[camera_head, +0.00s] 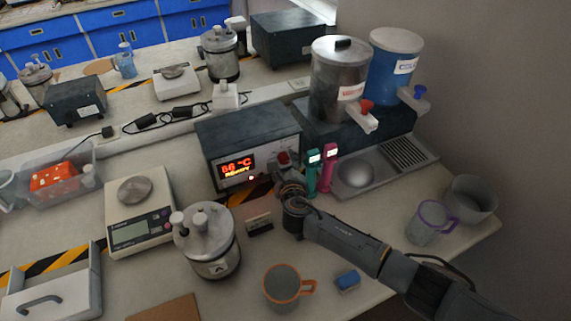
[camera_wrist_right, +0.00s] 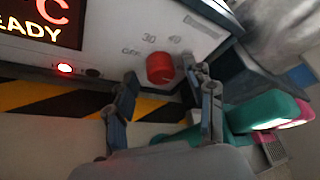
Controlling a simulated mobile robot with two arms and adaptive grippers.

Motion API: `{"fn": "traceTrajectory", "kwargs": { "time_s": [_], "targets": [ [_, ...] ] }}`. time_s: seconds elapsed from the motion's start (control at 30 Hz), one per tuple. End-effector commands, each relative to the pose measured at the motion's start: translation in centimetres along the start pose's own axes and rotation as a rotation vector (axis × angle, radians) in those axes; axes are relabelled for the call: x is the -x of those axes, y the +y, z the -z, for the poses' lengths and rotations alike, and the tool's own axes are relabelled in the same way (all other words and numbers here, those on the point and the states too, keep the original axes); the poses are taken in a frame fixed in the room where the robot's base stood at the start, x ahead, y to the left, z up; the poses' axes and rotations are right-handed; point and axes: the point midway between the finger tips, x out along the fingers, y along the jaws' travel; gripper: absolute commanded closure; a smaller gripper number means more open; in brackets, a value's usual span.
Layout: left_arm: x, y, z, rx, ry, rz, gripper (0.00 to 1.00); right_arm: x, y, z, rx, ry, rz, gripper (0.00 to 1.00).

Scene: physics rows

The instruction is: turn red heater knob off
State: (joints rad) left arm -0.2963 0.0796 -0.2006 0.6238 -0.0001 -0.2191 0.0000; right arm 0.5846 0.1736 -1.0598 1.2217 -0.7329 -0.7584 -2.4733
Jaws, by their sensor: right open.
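The heater is a dark box (camera_head: 215,141) with a pale front panel and a lit orange display reading a temperature in °C. Its red knob (camera_wrist_right: 160,68) sits on the panel, with OFF, 30 and 40 printed around it. In the head view the red knob (camera_head: 284,158) shows small above my right gripper (camera_head: 287,180). In the right wrist view my right gripper (camera_wrist_right: 166,78) is open, its fingers apart on either side below and right of the knob; I cannot tell whether they touch it. The knob's exact setting is unclear. My left gripper is not in view.
Teal and pink handled devices (camera_head: 312,172) stand close right of the gripper. A steel dispenser (camera_head: 335,85) and a blue one (camera_head: 393,70) stand behind. A lidded steel pot (camera_head: 208,245), an orange-handled mug (camera_head: 281,288) and a blue block (camera_head: 348,281) are in front.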

Motion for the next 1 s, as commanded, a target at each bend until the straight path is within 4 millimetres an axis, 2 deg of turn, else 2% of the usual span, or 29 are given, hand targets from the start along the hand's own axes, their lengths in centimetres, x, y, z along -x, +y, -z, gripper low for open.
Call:
{"fn": "traceTrajectory", "kwargs": {
  "time_s": [0.07, 0.1, 0.3, 0.37, 0.67, 1.0],
  "targets": [
    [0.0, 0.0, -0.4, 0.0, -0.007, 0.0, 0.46, 0.0, 0.0, 0.0, 0.0, 0.0, 0.0, 0.46],
    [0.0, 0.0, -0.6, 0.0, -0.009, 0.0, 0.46, 0.0, 0.0, 0.0, 0.0, 0.0, 0.0, 0.5],
    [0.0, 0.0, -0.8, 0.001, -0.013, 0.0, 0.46, 0.0, 0.0, 0.0, 0.0, 0.0, 0.0, 0.91],
    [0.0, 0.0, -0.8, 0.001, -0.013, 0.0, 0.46, 0.0, 0.0, 0.0, 0.001, 0.0, 0.0, 1.0],
    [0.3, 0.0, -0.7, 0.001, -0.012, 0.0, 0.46, 0.0, 0.0, -0.1, 0.037, -0.001, 0.015, 1.0],
    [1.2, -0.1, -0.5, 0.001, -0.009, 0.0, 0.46, 0.0, 0.2, -0.1, 0.236, -0.003, 0.1, 1.0]
  ]
}}
